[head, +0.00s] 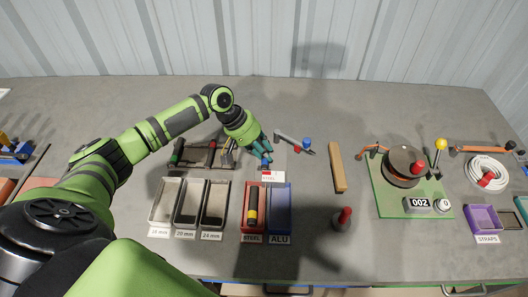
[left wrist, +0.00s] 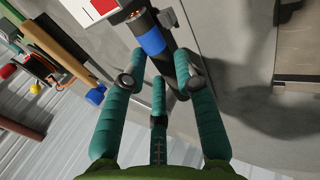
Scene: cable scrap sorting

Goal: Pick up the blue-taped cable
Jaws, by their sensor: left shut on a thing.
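The blue-taped cable (left wrist: 152,42) is a thick black piece with a blue band and a copper-coloured cut end. In the head view only its blue band (head: 265,161) shows clearly, just below my left fingers. My left gripper (left wrist: 162,84) is shut on the cable's dark part, beyond the blue band; its teal fingers lie on both sides. In the head view my left gripper (head: 259,150) is above the bench, right of the cable rack, and hides most of the cable. My right gripper is not in view.
A rack (head: 203,167) with other cable pieces stands left of my gripper. Grey bins (head: 151,215), a red STEEL tray (head: 244,229) holding a yellow-banded cable and a blue ALU tray (head: 280,210) are nearer. A wooden bar (head: 337,167) and green board (head: 386,202) lie right.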

